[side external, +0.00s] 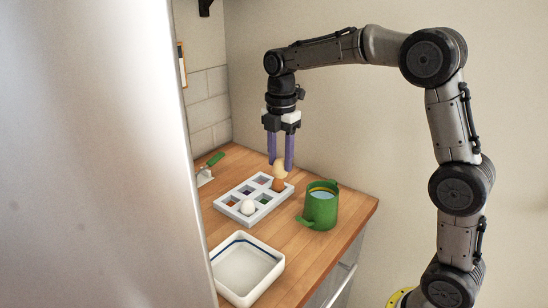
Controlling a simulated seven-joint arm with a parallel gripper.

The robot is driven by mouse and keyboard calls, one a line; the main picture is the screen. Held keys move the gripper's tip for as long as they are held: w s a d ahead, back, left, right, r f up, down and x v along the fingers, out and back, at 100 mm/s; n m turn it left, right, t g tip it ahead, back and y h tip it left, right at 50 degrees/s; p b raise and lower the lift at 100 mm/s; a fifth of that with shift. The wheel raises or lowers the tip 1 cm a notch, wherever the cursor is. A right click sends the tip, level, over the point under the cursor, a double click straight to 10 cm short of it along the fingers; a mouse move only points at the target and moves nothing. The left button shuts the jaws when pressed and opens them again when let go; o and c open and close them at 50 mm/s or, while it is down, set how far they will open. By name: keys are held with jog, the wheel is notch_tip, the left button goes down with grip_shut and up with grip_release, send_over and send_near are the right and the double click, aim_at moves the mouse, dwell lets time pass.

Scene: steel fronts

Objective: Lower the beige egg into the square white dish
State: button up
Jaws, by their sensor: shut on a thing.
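The beige egg (279,168) is between the purple fingers of my gripper (280,165), which is shut on it. My gripper points down and holds the egg over the far right part of a white sectioned tray (228,207). The square white dish (246,269) with a blue line inside its rim is at the front left of the wooden counter. The dish looks empty, and its left edge is partly hidden by a steel front. My gripper is well behind the dish in the side external view.
The tray holds a white egg (248,207) and a brown egg (278,184). A green mug (320,206) stands to the right of the tray. A green-handled tool (213,161) lies at the back left. A large steel front (95,160) blocks the left side. Bare wood (282,238) lies between dish and mug.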

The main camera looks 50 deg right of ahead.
jog(key=s+a+f, duration=0.2)
jog(key=s+a, duration=0.1)
jog(key=a, duration=0.8)
jog(key=s+a+f, duration=0.2)
jog(key=s+a, duration=0.2)
jog(key=a, duration=0.7)
jog(key=shift+s+f, duration=0.1)
jog(key=shift+f, duration=0.05)
jog(key=shift+f, duration=1.85)
jog(key=shift+f, duration=2.5)
dwell(0.9)
jog(key=o, duration=0.9)
jog(key=shift+c, duration=0.2)
